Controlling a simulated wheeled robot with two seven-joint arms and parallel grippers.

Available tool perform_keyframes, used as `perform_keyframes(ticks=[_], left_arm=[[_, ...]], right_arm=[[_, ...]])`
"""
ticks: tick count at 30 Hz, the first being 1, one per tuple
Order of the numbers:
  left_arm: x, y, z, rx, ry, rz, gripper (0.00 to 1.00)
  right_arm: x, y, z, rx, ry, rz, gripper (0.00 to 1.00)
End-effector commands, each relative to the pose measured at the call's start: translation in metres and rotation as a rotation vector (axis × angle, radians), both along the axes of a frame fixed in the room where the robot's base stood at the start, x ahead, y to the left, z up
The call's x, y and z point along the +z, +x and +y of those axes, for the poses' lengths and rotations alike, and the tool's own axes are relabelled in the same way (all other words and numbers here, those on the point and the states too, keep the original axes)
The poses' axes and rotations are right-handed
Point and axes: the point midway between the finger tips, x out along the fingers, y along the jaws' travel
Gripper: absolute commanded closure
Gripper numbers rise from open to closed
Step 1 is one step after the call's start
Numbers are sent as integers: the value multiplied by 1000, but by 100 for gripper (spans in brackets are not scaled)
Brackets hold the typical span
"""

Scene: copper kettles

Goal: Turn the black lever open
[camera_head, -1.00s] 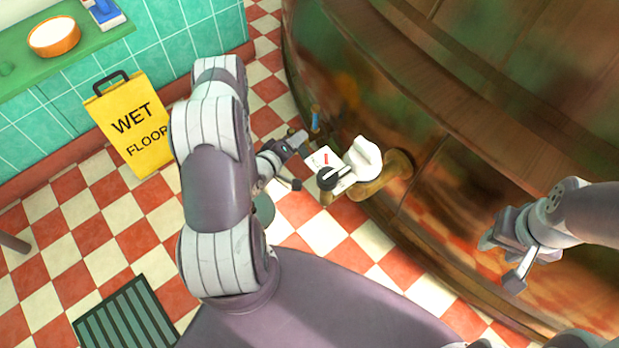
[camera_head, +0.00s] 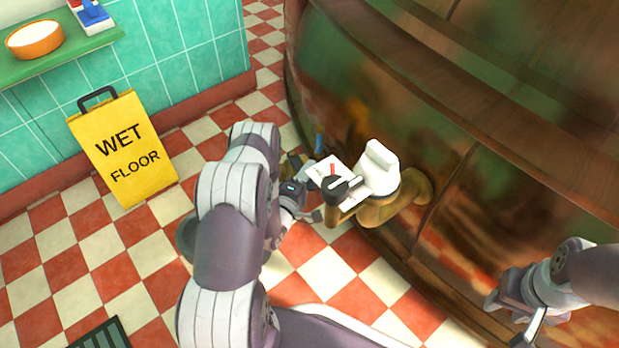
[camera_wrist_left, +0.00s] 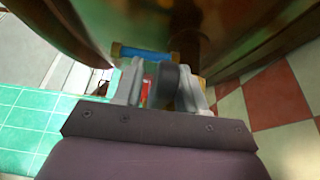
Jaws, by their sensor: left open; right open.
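The black lever (camera_head: 337,190) sits on a brass tap (camera_head: 405,195) low on the big copper kettle (camera_head: 400,115). My left gripper (camera_head: 312,190) is open beside the lever's left side in the head view. In the left wrist view the lever (camera_wrist_left: 166,87) shows dark between the two spread fingers of my left gripper (camera_wrist_left: 162,76). I cannot tell whether either finger touches it. A white plate with a red mark (camera_head: 328,170) and a white upright piece (camera_head: 377,168) are by the tap. My right gripper (camera_head: 508,318) is open and empty, over at the right.
A blue part (camera_head: 319,143) sticks out by the kettle wall just behind the tap, also in the left wrist view (camera_wrist_left: 145,53). A yellow wet floor sign (camera_head: 124,150) stands at the left. A green shelf (camera_head: 70,52) holds an orange bowl (camera_head: 35,39). Checkered floor is clear in front.

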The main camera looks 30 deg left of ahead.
Motion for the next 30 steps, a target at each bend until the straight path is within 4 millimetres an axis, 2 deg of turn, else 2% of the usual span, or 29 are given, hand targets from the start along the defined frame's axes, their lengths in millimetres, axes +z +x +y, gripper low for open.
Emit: perform_keyframes(ticks=[10,11,12,14,15,23,30], left_arm=[[1,5,0,1,0,1,60],[1,5,0,1,0,1,66],[1,5,0,1,0,1,79],[1,5,0,1,0,1,99],[1,5,0,1,1,1,100],[1,5,0,-12,1,0,100],[2,3,3,-114,1,-2,100]], right_arm=[[-2,0,0,0,0,0,57],[-2,0,0,0,0,0,57],[-2,0,0,0,0,0,57],[-2,0,0,0,0,0,57],[-2,0,0,0,0,0,57],[-2,0,0,0,0,0,57],[2,0,0,0,0,0,57]])
